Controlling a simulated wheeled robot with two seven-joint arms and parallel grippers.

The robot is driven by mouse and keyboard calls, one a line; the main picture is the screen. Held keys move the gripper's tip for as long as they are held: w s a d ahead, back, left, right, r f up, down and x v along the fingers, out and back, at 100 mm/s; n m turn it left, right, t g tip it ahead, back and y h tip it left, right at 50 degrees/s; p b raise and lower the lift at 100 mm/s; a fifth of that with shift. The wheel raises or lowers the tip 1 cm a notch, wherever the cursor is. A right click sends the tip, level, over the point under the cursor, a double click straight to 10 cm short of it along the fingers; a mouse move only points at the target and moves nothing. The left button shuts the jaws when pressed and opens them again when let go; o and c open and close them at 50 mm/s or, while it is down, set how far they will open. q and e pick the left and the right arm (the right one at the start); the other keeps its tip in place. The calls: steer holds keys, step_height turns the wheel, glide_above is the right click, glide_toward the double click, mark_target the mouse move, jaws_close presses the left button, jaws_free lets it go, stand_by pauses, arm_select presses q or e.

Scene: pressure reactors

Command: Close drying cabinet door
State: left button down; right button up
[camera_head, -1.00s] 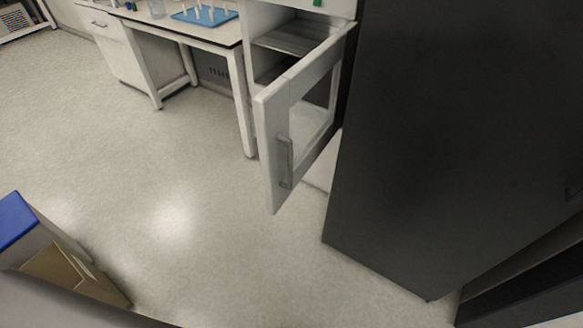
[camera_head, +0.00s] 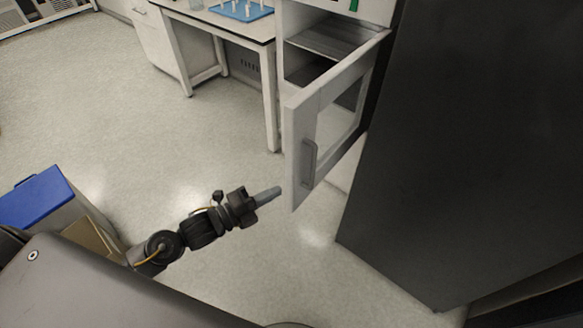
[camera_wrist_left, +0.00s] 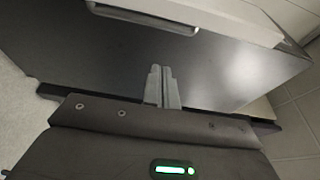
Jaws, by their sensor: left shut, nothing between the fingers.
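The drying cabinet (camera_head: 312,60) is white, with grey shelves inside. Its door (camera_head: 300,120) stands wide open, hinged on the right side, with a window and a grey vertical handle (camera_head: 309,163). My left gripper (camera_head: 279,190) is shut and empty, just left of the door's lower free edge in the head view; I cannot tell whether it touches. In the left wrist view the shut fingers (camera_wrist_left: 160,70) point towards a dark panel, with a pale edge and a handle (camera_wrist_left: 143,18) above. My right gripper is not in view.
A tall dark cabinet (camera_head: 450,140) stands close to the right of the door. A white bench (camera_head: 225,28) with a blue rack (camera_head: 241,10) is at the left. A blue-lidded bin (camera_head: 38,200) stands at the lower left. The floor between is clear.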

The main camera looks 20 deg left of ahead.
mark_target(291, 170)
arm_select(q)
steer(key=w+d+p, duration=0.1)
steer(key=w, duration=0.2)
steer(key=w+d+p, duration=0.1)
steer(key=w, duration=0.2)
steer(key=w+d+p, duration=0.1)
steer(key=w, duration=0.2)
steer(key=shift+d+p, duration=0.25)
steer(key=shift+p, duration=0.1)
steer(key=shift+a, duration=0.5)
steer(key=shift+w, duration=0.1)
